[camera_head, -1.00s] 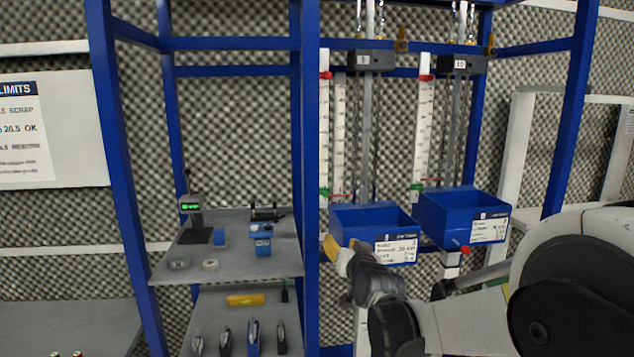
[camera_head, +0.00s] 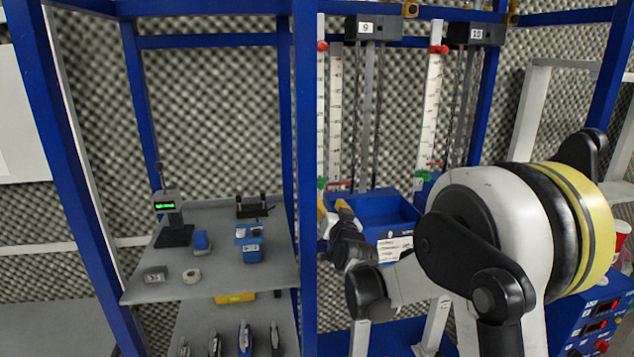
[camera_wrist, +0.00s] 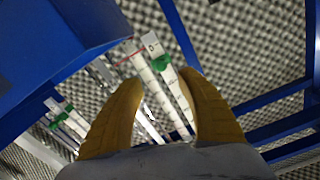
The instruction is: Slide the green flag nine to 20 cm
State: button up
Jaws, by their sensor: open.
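The green flag nine (camera_head: 322,183) sits low on the white scale (camera_head: 321,110) of the left station, whose block reads 9. My gripper (camera_head: 333,206) has yellow fingers, open and empty, just below that flag at the left side of the blue bin (camera_head: 385,211). In the wrist view, a green flag (camera_wrist: 160,62) that looks like the same one sits near the scale's "0" end, beyond and between the fingertips (camera_wrist: 162,78). The fingers do not appear to touch it. The 20 cm mark is too small to read.
A red flag (camera_head: 322,46) is high on the same scale. The neighbouring station has its own green flag (camera_head: 422,176) and red flag (camera_head: 438,49). Blue frame posts (camera_head: 305,130) stand close left of the scale. In the wrist view, the blue bin (camera_wrist: 60,45) fills the upper left.

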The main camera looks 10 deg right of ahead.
aim_at(321, 188)
jog(key=w, duration=1)
jog(key=shift+w+r, duration=0.15)
jog(key=shift+w, duration=0.1)
jog(key=shift+s, duration=0.1)
jog(key=shift+c, duration=0.5)
grip_shut()
